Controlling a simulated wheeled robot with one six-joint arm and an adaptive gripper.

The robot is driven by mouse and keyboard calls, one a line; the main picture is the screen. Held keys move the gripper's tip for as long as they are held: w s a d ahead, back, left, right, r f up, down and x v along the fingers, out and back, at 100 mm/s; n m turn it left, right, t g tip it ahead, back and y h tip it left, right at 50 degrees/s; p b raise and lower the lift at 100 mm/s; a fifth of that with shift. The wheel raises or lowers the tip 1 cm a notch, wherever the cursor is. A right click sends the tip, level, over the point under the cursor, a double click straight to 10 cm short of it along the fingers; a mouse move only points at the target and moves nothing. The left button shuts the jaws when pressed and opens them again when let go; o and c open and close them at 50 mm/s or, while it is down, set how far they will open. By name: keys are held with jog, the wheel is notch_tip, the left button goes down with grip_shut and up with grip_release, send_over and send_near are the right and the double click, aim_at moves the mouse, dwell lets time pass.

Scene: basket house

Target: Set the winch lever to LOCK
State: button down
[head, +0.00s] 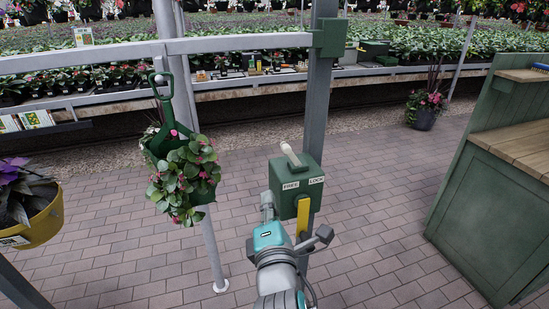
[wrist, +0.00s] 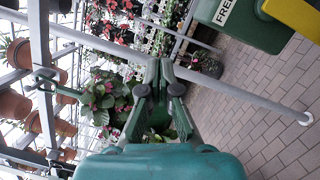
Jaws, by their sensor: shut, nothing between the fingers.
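The green winch box (head: 297,182) is fixed to the grey post, with white labels FREE on its left and LOCK on its right. Its pale-handled winch lever (head: 290,155) stands on top and leans up and left, to the FREE side. A yellow part (head: 302,217) and a dark crank handle (head: 318,238) sit below the box. My gripper (head: 266,197) is just left of the box, lower than the lever and apart from it. In the wrist view my gripper (wrist: 159,66) is shut and empty; part of the box (wrist: 245,22) with FREE shows at upper right, the lever out of view.
A hanging green planter (head: 182,178) with pink flowers is left of my gripper, behind it in the wrist view. A yellow pot (head: 38,222) hangs at far left. A green wooden counter (head: 480,200) stands at right. Brick floor lies clear between box and counter.

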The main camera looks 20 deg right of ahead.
aim_at(294, 159)
jog(key=shift+w+r, duration=0.1)
jog(key=shift+r, duration=0.15)
jog(key=shift+a, duration=0.1)
jog(key=w+d+r, duration=0.2)
jog(key=w+d, duration=0.3)
jog(key=w, duration=0.5)
jog(key=shift+d+r, duration=0.2)
jog(key=shift+d, duration=0.15)
dwell(0.3)
